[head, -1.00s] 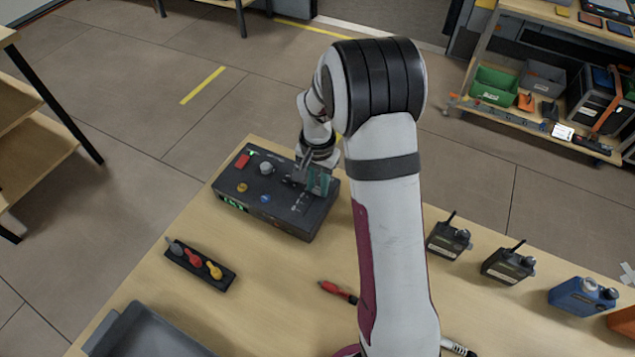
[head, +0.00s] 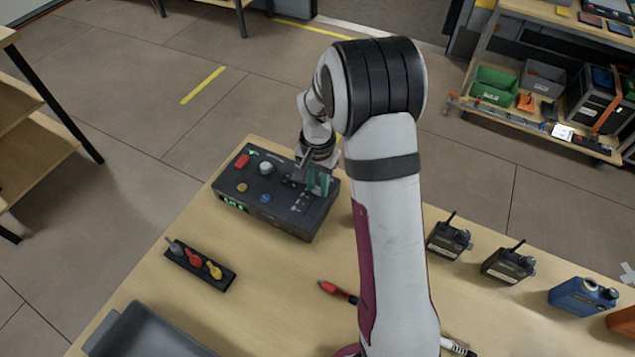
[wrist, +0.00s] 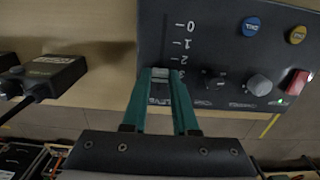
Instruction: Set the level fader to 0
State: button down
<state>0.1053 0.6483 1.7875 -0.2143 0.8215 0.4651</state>
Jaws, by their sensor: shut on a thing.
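The dark control box (head: 285,215) stands on the table's far end. In the wrist view its panel (wrist: 222,55) carries a fader scale, with 0 (wrist: 180,25) at the top and 3 lowest, nearest my gripper. My gripper (wrist: 161,74) has its two teal fingers shut on the level fader's light cap (wrist: 160,73), level with about the 3 mark. The fader slot beyond the cap is hard to make out. In the head view my gripper (head: 318,181) is over the box's right part, and its fingers hide the fader there.
The panel also has a grey knob (wrist: 259,85), a red switch (wrist: 298,82), a blue button (wrist: 251,26) and a yellow button (wrist: 296,34).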

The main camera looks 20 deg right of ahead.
aim_at(304, 215)
dwell(0.4)
jog(key=s+a, duration=0.4)
jog(key=shift+s+a, duration=0.3)
jog(key=shift+a, duration=0.05)
jog(key=c, duration=0.7)
grip_release()
notch_tip(304, 215, up, 16)
jog(key=shift+f, duration=0.1)
